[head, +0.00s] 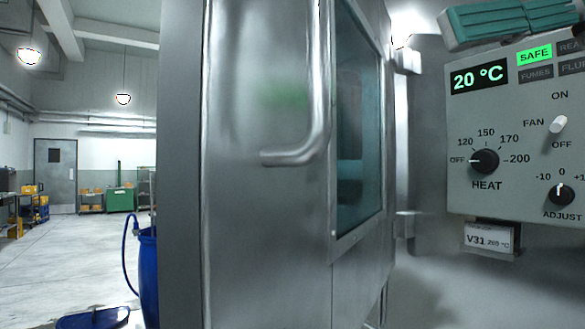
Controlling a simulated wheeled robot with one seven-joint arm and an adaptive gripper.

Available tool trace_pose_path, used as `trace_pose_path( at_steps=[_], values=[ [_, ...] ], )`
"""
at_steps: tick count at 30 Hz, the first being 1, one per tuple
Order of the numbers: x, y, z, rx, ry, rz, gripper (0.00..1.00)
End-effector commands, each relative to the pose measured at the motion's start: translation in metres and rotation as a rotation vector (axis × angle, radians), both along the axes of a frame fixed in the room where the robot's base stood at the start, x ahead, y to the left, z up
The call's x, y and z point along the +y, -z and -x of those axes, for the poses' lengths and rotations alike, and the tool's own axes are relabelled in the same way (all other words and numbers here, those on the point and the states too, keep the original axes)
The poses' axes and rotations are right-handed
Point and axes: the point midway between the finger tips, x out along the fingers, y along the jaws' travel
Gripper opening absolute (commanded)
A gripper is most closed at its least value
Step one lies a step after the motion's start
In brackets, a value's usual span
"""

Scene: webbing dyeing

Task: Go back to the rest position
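My gripper is not in view, and no part of my arm can be made out for sure. A steel oven-like cabinet (255,230) with a long bar handle (322,90) and a dark teal window (358,130) fills the middle of the head view, very close. I cannot tell whether its door is ajar. To the right is a grey control panel (520,110). Its display (479,77) reads 20 °C and a green SAFE lamp (534,55) is lit. The heat knob (485,161) points to OFF. The fan switch (558,124) is tilted up toward ON.
A blue drum (148,275) with a hose stands left of the cabinet, near a blue lid-like object (93,319). Open floor (70,250) runs back to a grey door (55,176). A green bin (120,199) stands far back. Teal bands (500,20) sit above the panel.

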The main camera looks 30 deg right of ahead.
Motion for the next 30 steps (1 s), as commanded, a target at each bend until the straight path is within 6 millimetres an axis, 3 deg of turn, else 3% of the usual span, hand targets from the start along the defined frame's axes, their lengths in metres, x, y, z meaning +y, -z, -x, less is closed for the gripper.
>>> trace_pose_path(
  at_steps=[6, 11, 16, 21, 30],
  values=[
    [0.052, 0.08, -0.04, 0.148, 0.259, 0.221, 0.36],
    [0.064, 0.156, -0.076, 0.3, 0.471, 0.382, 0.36],
    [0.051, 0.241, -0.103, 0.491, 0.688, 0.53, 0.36],
    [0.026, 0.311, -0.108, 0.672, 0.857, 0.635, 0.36],
    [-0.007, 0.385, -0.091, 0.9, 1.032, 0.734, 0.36]
  ],
)
